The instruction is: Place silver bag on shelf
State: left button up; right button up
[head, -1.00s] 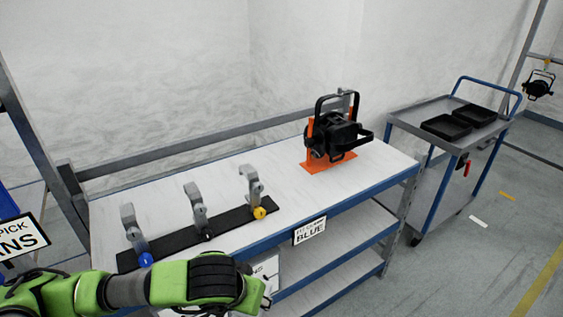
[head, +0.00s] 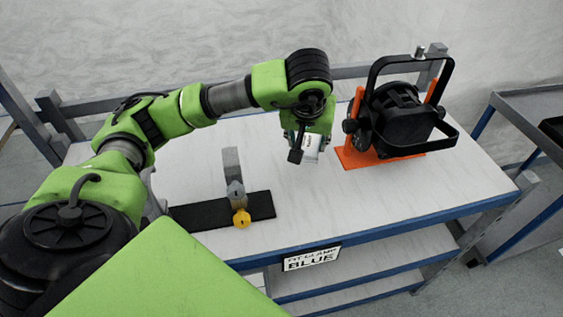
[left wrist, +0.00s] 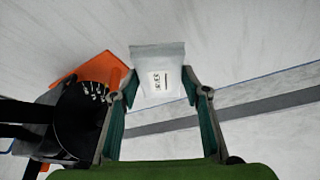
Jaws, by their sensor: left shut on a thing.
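My left gripper (head: 306,145) is over the white bench top, left of the black lamp on its orange stand. It is shut on a small silver bag (left wrist: 158,78) with a printed label. In the left wrist view the bag sits between the two fingertips (left wrist: 158,92). In the head view only part of the bag (head: 311,147) shows, below the wrist. The bench has lower shelves (head: 345,272) under its top. My right gripper is not in view.
The black lamp (head: 395,115) on its orange stand (head: 358,158) is close to the right of my left gripper. A trolley (head: 520,110) is at the right. Bench top between clamp and lamp is clear.

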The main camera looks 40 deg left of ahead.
pick_arm(q)
jog(key=shift+s+a+n, duration=0.1)
jog(key=shift+a+n, duration=0.2)
jog(key=shift+a, duration=0.1)
jog(key=p, duration=0.1)
send_over(303, 169)
jog(key=s, duration=0.1)
jog(key=f, duration=0.4)
jog(key=shift+s+d+f, duration=0.2)
jog(key=shift+d, duration=0.1)
jog(key=shift+f, duration=0.6)
notch_tip(303, 169, down, 3)
jog(key=shift+f+p, duration=0.15)
jog(key=shift+p, duration=0.2)
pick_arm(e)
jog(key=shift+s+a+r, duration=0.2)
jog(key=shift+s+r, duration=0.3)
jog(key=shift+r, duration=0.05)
pick_arm(q)
jog(key=shift+f, duration=0.15)
jog(key=o, duration=1.1)
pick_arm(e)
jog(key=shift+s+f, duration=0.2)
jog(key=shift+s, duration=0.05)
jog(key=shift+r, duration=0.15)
